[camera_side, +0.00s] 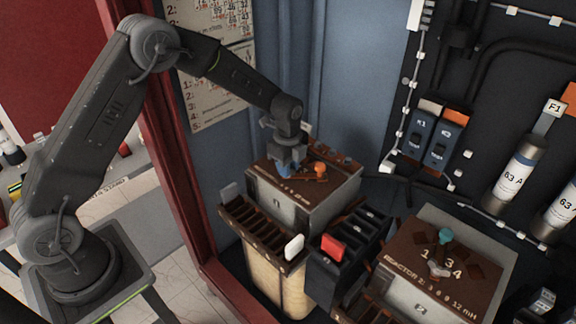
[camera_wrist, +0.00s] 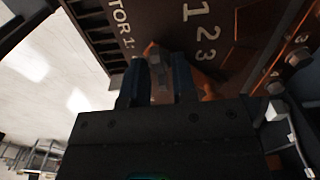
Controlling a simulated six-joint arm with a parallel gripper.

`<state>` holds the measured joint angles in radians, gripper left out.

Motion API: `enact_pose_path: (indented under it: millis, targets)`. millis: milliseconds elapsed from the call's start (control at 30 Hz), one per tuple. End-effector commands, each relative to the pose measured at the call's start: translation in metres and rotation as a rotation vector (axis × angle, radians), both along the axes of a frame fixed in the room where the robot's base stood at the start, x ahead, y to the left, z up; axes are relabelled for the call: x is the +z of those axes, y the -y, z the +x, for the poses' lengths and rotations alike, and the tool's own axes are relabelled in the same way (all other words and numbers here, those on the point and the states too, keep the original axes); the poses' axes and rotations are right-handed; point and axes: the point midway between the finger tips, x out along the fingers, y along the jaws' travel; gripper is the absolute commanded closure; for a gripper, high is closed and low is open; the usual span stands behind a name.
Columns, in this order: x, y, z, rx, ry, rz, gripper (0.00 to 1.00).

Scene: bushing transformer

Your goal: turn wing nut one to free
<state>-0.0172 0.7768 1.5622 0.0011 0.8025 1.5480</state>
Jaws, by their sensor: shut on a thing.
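Wing nut one is a small greyish part (camera_wrist: 160,85) on the brown top plate (camera_wrist: 170,25) marked 1, 2, 3. In the wrist view my gripper (camera_wrist: 160,80) has its two blue-grey fingers on either side of it, shut on it. In the side view my gripper (camera_side: 284,168) points down onto the left part of the first box's brown top (camera_side: 325,187), and it hides the wing nut there. An orange knob (camera_side: 320,170) stands just right of my gripper; part of something orange shows behind the right finger in the wrist view.
A slotted rack (camera_side: 262,235) with a white tab (camera_side: 294,247) is fixed at the box's front. A black rack with a red block (camera_side: 333,247) stands to the right. A red post (camera_side: 180,170) stands left.

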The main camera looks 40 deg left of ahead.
Motion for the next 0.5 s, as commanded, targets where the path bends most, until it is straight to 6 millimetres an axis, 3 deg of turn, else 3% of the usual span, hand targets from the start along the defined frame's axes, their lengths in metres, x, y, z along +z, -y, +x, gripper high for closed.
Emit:
enact_pose_path:
  millis: [500]
  targets:
    - [0.0008,0.0001,0.0002,0.393,0.000,-0.002,0.98]
